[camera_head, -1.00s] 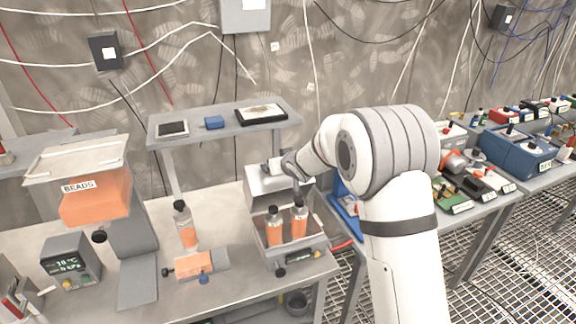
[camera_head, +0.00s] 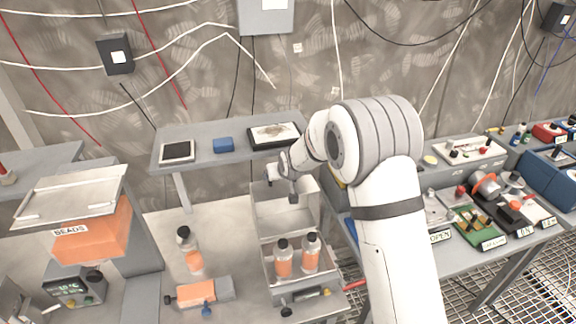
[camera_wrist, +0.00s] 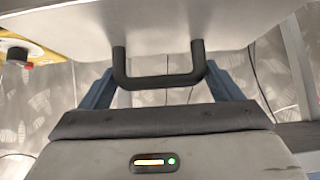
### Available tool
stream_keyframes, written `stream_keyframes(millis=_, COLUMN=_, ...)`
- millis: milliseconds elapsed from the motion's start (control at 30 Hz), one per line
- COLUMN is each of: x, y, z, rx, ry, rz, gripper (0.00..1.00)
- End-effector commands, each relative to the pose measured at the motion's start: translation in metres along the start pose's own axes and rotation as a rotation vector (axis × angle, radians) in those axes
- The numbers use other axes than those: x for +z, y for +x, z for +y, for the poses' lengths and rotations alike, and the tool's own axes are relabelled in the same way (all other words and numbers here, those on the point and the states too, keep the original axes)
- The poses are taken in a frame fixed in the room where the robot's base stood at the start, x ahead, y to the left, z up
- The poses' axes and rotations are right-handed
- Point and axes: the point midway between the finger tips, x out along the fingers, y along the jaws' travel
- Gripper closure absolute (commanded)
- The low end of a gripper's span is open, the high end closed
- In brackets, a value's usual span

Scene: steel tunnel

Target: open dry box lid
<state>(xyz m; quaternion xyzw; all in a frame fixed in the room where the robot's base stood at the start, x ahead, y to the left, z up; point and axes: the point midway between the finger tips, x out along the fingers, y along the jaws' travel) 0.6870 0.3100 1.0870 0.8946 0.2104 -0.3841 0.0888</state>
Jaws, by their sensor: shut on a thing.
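The dry box (camera_head: 318,288) is a grey box at the front of the left bench, with two orange bottles (camera_head: 284,262) with black caps standing inside. Its pale lid (camera_head: 280,222) stands raised, roughly upright, at the box's back edge. My gripper (camera_head: 281,186) is at the lid's top, behind the box. In the wrist view the black U-shaped handle (camera_wrist: 160,82) joins the pale lid panel (camera_wrist: 150,25). My gripper's blue-grey fingers (camera_wrist: 160,88) lie on both sides of the handle, shut on it. The finger contact is partly hidden.
A raised shelf (camera_head: 200,150) with a tablet, a blue block and a tray stands behind the lid. A bottle (camera_head: 190,252) and an orange block (camera_head: 196,293) are left of the box. The bead hopper (camera_head: 95,235) stands further left. A second bench (camera_head: 395,265) with devices is right of my arm.

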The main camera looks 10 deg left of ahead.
Motion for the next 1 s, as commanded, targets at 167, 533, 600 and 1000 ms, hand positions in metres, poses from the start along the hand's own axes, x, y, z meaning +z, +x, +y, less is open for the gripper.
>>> stream_keyframes(millis=167, x=0.003, y=0.001, z=0.0, rx=0.006, ry=0.001, rz=-0.012, gripper=0.56)
stream_keyframes(millis=533, x=0.003, y=0.001, z=0.002, rx=0.008, ry=0.002, rz=-0.012, gripper=0.07)
stream_keyframes(millis=600, x=0.003, y=0.001, z=0.002, rx=0.008, ry=0.003, rz=-0.012, gripper=0.02)
stream_keyframes(millis=1000, x=0.001, y=-0.011, z=0.003, rx=0.009, ry=0.006, rz=-0.008, gripper=0.0)
